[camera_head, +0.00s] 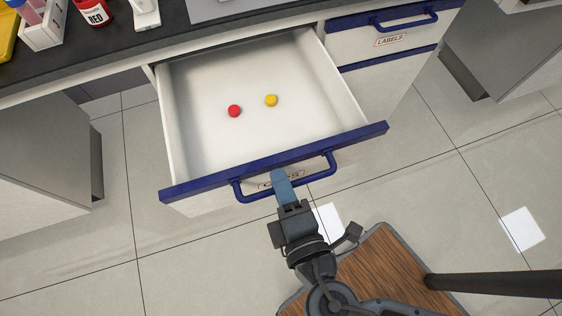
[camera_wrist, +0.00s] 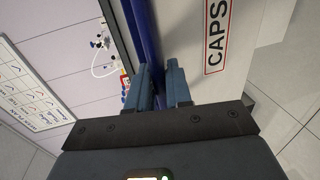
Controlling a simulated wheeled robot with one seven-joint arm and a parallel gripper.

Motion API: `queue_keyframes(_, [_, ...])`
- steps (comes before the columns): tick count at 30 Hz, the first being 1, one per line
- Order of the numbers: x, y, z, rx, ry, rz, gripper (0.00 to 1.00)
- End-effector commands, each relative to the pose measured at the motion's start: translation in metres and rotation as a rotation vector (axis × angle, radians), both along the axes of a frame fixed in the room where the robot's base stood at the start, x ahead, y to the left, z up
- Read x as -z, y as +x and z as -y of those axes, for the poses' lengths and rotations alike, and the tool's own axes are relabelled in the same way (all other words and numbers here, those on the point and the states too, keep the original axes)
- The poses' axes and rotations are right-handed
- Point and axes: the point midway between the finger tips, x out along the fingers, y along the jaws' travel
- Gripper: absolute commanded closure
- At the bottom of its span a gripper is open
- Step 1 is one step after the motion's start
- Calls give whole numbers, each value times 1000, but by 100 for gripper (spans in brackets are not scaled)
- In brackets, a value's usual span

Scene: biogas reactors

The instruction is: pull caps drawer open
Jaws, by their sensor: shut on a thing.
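The caps drawer (camera_head: 205,139) is pulled out from the bench, and its white inside shows from above. A red cap (camera_head: 234,111) and a yellow cap (camera_head: 271,100) lie on its floor. Its blue bar handle (camera_head: 317,174) runs along the front. My gripper (camera_head: 282,182) is at the middle of the handle, shut on it, and partly hides the label behind. In the wrist view the two fingers (camera_wrist: 162,85) are on either side of the blue handle bar (camera_wrist: 146,35), and the CAPS label (camera_wrist: 216,35) shows beside them.
A closed labels drawer (camera_head: 390,40) is to the right of the open drawer. The dark bench top (camera_head: 160,30) holds a red-lidded jar (camera_head: 93,12) and a white rack (camera_head: 43,27). Grey cabinets stand left and right. Tiled floor (camera_head: 190,255) in front is clear at the left.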

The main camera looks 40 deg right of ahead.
Motion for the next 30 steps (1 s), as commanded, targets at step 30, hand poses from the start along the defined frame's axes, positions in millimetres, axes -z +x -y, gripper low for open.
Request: queue_keyframes(30, [-13, -65, -21, -1, 1, -2, 65])
